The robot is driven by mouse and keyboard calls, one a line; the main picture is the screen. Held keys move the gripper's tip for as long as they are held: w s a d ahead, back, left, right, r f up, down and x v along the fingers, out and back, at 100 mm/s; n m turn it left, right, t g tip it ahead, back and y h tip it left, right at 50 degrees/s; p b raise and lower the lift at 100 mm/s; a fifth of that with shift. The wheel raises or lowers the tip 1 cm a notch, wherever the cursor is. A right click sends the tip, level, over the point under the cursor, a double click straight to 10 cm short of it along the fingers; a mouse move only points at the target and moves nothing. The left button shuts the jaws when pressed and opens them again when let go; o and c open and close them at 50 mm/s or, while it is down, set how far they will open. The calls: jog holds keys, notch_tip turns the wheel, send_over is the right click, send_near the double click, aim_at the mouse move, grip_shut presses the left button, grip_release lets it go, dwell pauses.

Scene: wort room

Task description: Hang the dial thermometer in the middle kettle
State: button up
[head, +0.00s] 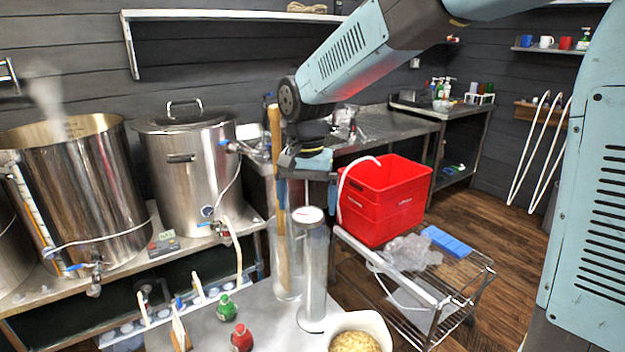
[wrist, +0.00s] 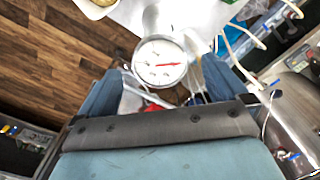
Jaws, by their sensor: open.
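The dial thermometer (head: 311,215) shows its round white face upward at the top of a tall steel cylinder (head: 313,275) on the bench. In the wrist view its dial (wrist: 160,64), with a red needle, lies between my fingers; its stem is hidden. My gripper (head: 307,185) is open and empty, pointing down just above the dial. The middle kettle (head: 95,195) is the open steel one at the left, with steam rising. A lidded kettle (head: 190,175) stands right of it, and another kettle (head: 8,250) is cut off at the left edge.
A wooden paddle (head: 278,150) stands upright in a container close beside my gripper. A red crate (head: 385,205) sits on a wire cart at the right. Red (head: 241,338) and green (head: 227,307) bottles and a bowl of grain (head: 357,338) are near the cylinder.

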aim_at(307, 214)
jog(key=shift+f, duration=2.35)
